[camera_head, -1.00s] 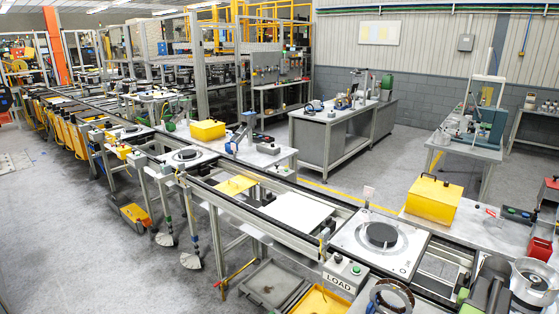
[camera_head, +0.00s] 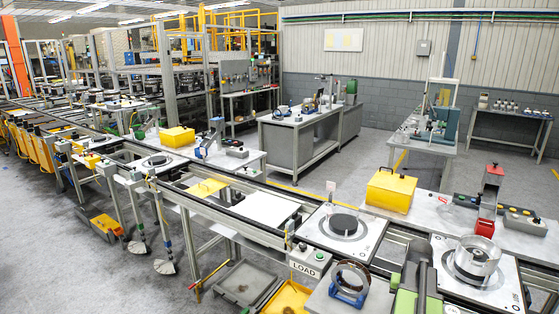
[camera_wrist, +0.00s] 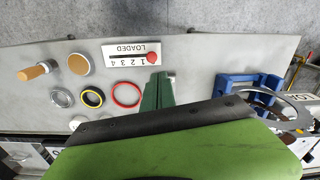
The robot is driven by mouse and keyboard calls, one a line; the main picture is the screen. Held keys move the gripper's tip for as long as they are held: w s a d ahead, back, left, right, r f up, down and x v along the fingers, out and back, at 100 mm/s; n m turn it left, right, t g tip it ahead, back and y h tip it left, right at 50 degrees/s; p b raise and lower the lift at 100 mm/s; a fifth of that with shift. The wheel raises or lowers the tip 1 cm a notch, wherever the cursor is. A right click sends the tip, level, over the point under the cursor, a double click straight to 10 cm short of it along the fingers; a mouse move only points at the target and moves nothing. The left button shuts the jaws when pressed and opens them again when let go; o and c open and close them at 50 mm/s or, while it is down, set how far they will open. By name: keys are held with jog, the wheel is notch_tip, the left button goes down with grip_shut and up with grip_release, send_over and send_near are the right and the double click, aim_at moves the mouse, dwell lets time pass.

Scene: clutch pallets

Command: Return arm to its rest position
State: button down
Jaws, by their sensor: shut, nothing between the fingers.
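My gripper (camera_wrist: 165,122) fills the lower part of the wrist view as a broad green body with a dark front edge. It is shut, with nothing seen held in it. In the head view a green and black part of my arm (camera_head: 418,288) stands upright at the bottom right, near the front of the line; the fingertips cannot be made out there. In the wrist view a grey board lies beyond the gripper.
The grey board (camera_wrist: 35,95) carries several rings, round pieces and a LOADED scale (camera_wrist: 132,54). A metal ring stands in a blue holder (camera_head: 347,294) left of my arm. A clear cylinder (camera_head: 477,258) stands to its right.

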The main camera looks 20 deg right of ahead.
jog(key=w+a+f+n+b, duration=0.1)
jog(key=w+a+n, duration=0.2)
jog(key=w+a, duration=0.65)
jog(key=w+a+f+n+b, duration=0.2)
jog(key=w+a, duration=0.2)
jog(key=a, duration=1)
jog(key=a+f+n, duration=0.1)
jog(key=a+n, duration=0.2)
jog(key=a, duration=1.7)
jog(key=shift+s+a+f+n+b, duration=0.15)
jog(key=shift+a+n+b, duration=0.15)
jog(key=shift+b, duration=0.15)
